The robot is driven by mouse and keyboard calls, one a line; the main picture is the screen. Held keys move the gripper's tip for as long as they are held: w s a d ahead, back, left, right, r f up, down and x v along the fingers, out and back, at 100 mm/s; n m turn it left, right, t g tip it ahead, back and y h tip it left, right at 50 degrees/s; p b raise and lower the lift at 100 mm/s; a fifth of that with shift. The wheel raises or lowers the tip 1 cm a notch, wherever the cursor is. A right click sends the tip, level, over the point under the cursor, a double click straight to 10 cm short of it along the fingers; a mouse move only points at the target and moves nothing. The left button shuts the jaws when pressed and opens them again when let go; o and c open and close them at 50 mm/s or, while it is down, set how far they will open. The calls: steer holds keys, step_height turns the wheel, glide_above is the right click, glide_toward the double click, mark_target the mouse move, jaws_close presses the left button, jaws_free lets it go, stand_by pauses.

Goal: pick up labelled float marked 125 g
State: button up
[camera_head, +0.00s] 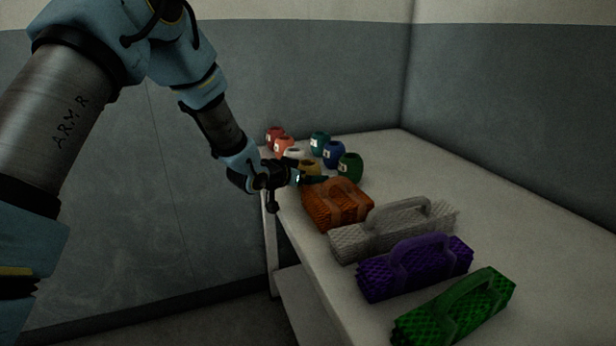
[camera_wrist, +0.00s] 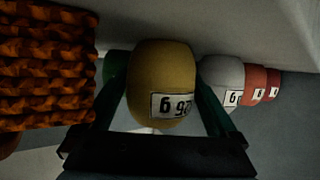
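A yellow float (camera_wrist: 160,75) stands between the two fingers of my gripper (camera_wrist: 161,100) in the wrist view. Its white label appears upside down and I cannot read the mark for certain. The fingers lie along both sides of the float, and I cannot tell whether they press on it. In the head view my gripper (camera_head: 312,180) reaches in low over the table's left edge, and the yellow float (camera_head: 311,165) is partly hidden behind it. The float seems to rest on the table.
Other floats stand close by: red (camera_head: 283,145), white (camera_head: 293,153), teal (camera_head: 320,142), blue (camera_head: 334,153) and green (camera_head: 350,166). An orange net bundle (camera_head: 338,206) lies right beside my gripper. Grey (camera_head: 370,238), purple (camera_head: 415,268) and green (camera_head: 455,310) bundles lie nearer. The table's right side (camera_head: 480,190) is clear.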

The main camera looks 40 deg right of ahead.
steer(key=c, duration=1)
steer(key=shift+o, duration=0.2)
